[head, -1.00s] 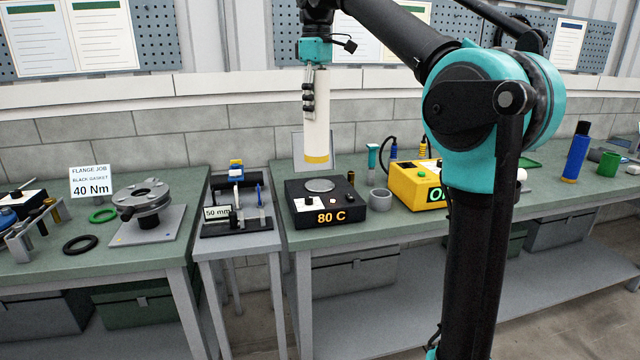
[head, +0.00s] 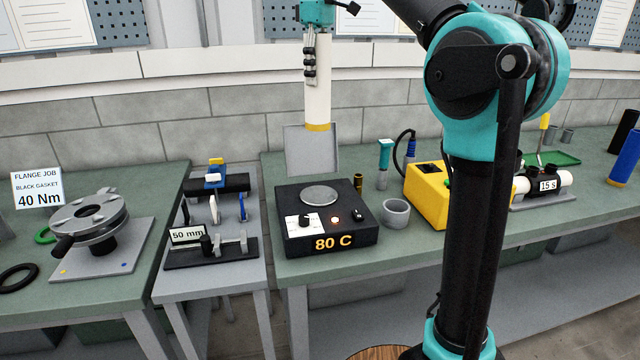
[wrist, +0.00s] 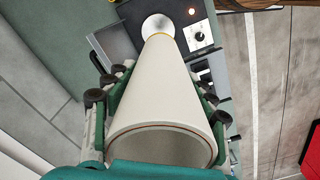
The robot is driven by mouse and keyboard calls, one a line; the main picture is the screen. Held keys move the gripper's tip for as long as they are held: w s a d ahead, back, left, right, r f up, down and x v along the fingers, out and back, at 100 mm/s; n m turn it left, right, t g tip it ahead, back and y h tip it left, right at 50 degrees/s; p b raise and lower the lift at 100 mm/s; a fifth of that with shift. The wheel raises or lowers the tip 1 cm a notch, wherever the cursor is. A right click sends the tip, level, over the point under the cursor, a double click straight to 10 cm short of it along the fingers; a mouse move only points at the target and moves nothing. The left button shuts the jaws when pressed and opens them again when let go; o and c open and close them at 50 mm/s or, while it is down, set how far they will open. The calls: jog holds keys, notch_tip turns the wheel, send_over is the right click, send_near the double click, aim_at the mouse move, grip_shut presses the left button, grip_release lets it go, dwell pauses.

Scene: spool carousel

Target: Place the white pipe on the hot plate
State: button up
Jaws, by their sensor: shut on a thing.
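The white pipe (head: 317,90) hangs upright in my gripper (head: 310,62), with a yellow band at its lower end. In the wrist view the pipe (wrist: 160,95) runs away from the camera between the fingers of my gripper (wrist: 160,88), which are shut on it. The hot plate (head: 326,240) is a black box marked 80 C with a round silver disc (head: 320,196) on top. The pipe's lower end is above the disc in the head view, with a visible gap. In the wrist view the disc (wrist: 158,26) shows just past the pipe's far end.
A grey upright panel (head: 312,150) stands behind the hot plate. A stand marked 50 mm (head: 212,240) and a flange (head: 88,220) are to the left.

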notch_tip(320, 180, down, 20)
jog(key=shift+w, duration=0.35)
dwell(0.4)
jog(key=o, duration=1.4)
jog(key=shift+o, duration=0.2)
notch_tip(320, 180, up, 12)
